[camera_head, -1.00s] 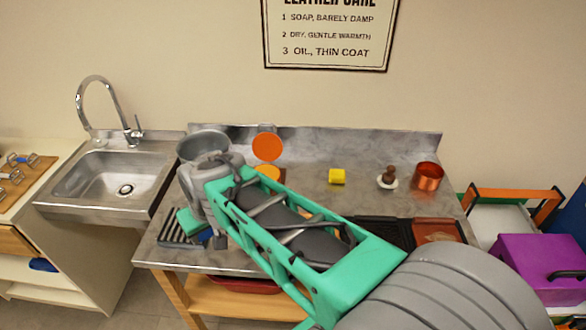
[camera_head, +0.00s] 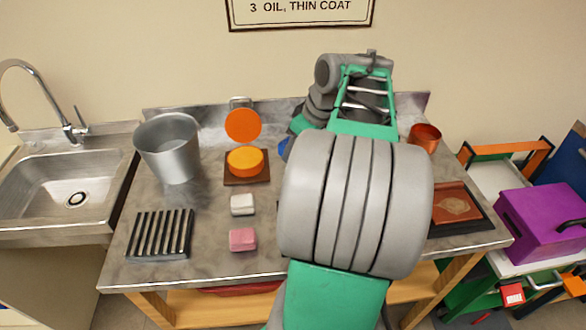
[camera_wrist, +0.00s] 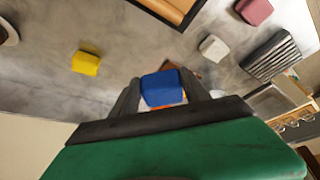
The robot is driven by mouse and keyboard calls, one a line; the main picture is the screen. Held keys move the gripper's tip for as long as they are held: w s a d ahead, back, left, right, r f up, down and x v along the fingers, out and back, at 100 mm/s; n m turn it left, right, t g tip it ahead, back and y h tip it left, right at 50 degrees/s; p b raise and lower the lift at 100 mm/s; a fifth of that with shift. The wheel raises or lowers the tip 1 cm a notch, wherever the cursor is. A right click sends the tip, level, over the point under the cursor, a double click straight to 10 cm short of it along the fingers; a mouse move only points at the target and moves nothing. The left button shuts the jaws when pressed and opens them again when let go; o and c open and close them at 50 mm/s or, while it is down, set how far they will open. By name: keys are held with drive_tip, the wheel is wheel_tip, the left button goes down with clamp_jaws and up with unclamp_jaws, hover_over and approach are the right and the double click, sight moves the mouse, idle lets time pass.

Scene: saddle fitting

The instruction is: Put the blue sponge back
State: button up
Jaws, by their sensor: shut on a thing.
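The blue sponge (camera_wrist: 162,88) is between the two dark fingers of my gripper (camera_wrist: 163,94) in the wrist view. My gripper is shut on it, and it is held over the worktop. In the head view a small blue patch of the sponge (camera_head: 284,150) shows at the left edge of my arm. The fingers are hidden there behind my arm. A yellow sponge (camera_wrist: 86,62) lies on the worktop in the wrist view, apart from my gripper. A white sponge (camera_head: 243,205) and a pink sponge (camera_head: 242,240) lie in a column left of my arm.
A black slatted rack (camera_head: 160,233) stands empty at the front left, with a metal bucket (camera_head: 168,148) behind it. An orange round tin (camera_head: 245,162) sits on a brown board. A copper pot (camera_head: 424,138) and a tray with leather (camera_head: 457,206) are at right. A sink (camera_head: 70,185) is at left.

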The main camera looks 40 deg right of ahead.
drive_tip(key=s+d, duration=0.3)
drive_tip(key=d, duration=0.1)
drive_tip(key=w+d+f, duration=0.1)
drive_tip(key=w+f, duration=0.2)
drive_tip(key=w, duration=0.1)
drive_tip(key=w+d+f+p, duration=0.1)
drive_tip(key=w+d+f, duration=0.1)
drive_tip(key=w+f, duration=0.2)
drive_tip(key=w+d+f, duration=0.2)
drive_tip(key=w+f, duration=0.1)
drive_tip(key=w, duration=0.1)
drive_tip(key=shift+w+d+f+p, duration=0.15)
drive_tip(key=shift+w+f+p, duration=0.05)
drive_tip(key=shift+w+p, duration=0.2)
wheel_tip(320, 180, down, 3)
drive_tip(key=shift+r+p, duration=0.15)
drive_tip(key=shift+p, duration=0.2)
drive_tip(key=shift+f, duration=0.4)
drive_tip(key=o, duration=1.3)
